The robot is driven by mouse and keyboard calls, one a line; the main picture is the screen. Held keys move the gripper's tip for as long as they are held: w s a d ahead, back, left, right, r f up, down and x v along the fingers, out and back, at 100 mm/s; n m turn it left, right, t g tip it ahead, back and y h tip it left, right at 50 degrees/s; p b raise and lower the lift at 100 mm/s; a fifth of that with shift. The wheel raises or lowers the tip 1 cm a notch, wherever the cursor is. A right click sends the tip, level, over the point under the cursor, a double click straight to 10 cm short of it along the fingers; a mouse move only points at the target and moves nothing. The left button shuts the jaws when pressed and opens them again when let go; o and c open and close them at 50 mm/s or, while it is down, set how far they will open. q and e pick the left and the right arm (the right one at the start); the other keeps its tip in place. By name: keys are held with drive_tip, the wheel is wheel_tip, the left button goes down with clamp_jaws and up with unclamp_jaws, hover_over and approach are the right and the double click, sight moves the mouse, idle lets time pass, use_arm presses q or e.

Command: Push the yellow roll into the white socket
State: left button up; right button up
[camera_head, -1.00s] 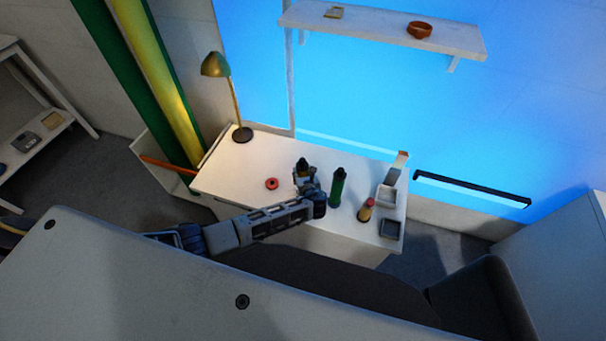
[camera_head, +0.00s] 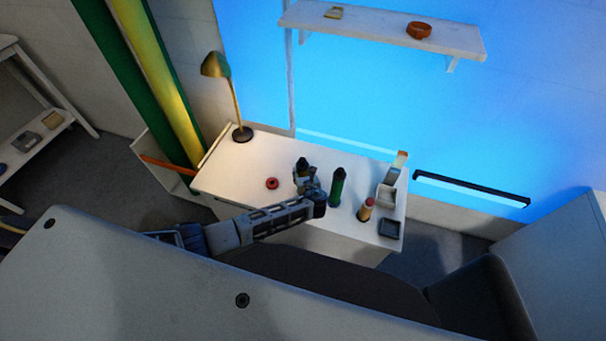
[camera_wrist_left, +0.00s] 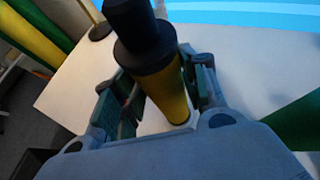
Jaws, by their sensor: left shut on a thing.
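The yellow roll (camera_wrist_left: 166,88) has a wide black top and stands upright, or nearly so, between the fingers of my left gripper (camera_wrist_left: 160,95) in the left wrist view. The fingers are shut on its yellow body, and its lower end is close to the white table top; I cannot tell whether it touches. In the head view the roll's black top (camera_head: 302,164) shows above my left gripper (camera_head: 306,183), near the middle of the table. A small white open holder (camera_head: 386,194) at the table's right side may be the white socket. My right gripper is not in view.
A green roll with a dark top (camera_head: 338,187) stands just right of my left gripper. A smaller red-topped roll (camera_head: 366,210) and a dark square tray (camera_head: 391,228) are farther right. A red ring (camera_head: 272,183) lies to the left, and a lamp (camera_head: 241,133) stands at the back left.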

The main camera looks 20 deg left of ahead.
use_arm(q)
drive_tip(key=shift+s+f+p, duration=0.2)
drive_tip(key=shift+f+p, duration=0.05)
drive_tip(key=shift+p, duration=0.2)
idle(1.1)
drive_tip(key=o, duration=1.4)
drive_tip(key=shift+w, duration=0.1)
drive_tip(key=shift+r, duration=0.15)
drive_tip(key=shift+r, duration=0.15)
drive_tip(key=shift+s+d+r+p, duration=0.2)
drive_tip(key=shift+s+p, duration=0.15)
drive_tip(key=shift+p, duration=0.15)
drive_tip(key=shift+p+v, duration=0.9)
drive_tip(key=shift+v, duration=0.15)
drive_tip(key=shift+p+v, duration=0.5)
drive_tip(key=shift+v, duration=0.9)
